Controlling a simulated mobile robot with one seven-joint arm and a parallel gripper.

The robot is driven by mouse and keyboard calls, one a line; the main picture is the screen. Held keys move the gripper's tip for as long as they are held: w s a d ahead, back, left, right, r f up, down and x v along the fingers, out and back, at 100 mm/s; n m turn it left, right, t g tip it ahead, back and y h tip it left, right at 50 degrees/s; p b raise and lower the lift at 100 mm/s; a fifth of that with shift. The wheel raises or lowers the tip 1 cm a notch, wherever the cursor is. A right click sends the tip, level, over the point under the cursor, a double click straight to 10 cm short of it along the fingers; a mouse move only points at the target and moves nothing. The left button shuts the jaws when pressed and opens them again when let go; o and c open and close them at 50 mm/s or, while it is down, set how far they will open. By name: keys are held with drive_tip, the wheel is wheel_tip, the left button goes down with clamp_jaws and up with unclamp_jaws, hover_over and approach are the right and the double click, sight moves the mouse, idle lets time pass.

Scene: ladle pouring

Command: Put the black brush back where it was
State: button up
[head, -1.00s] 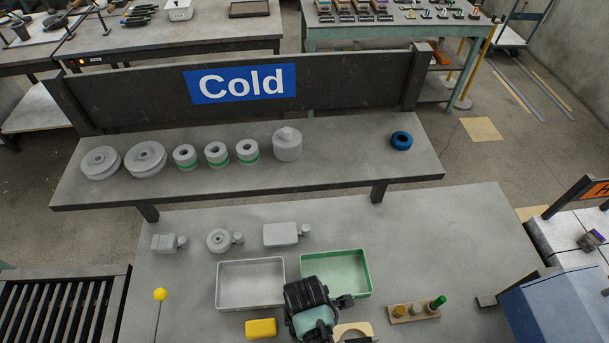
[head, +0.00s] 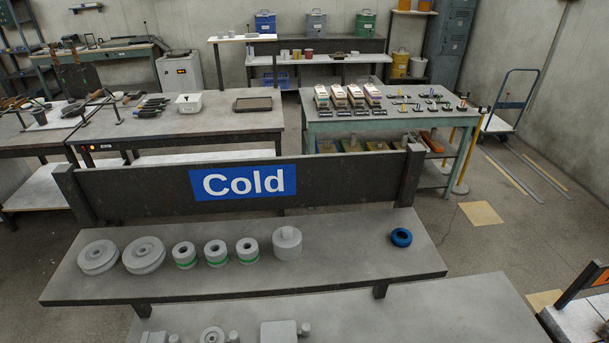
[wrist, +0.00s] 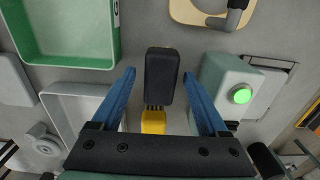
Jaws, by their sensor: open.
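A black block-shaped piece, which looks like the black brush (wrist: 161,72), shows in the wrist view between the blue fingers of my gripper (wrist: 159,76). Short bristle-like strips show at its lower end, beside a yellow block (wrist: 153,122). My gripper is open, with a gap on both sides of the black piece. I cannot tell how high the fingers are above the bench or whether the piece lies flat. The head view shows neither my gripper nor the brush.
Around the fingers lie a green tray (wrist: 112,48), a light grey tray (wrist: 62,91), a tan ring-shaped piece (wrist: 185,12) and a grey-green box with a lit green button (wrist: 241,96). A shelf marked Cold (head: 340,255) holds several grey parts and a blue ring (head: 401,237).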

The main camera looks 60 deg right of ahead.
wheel_tip(320, 180, up, 11)
idle(0.3)
drive_tip(key=shift+f, duration=0.1)
idle(0.4)
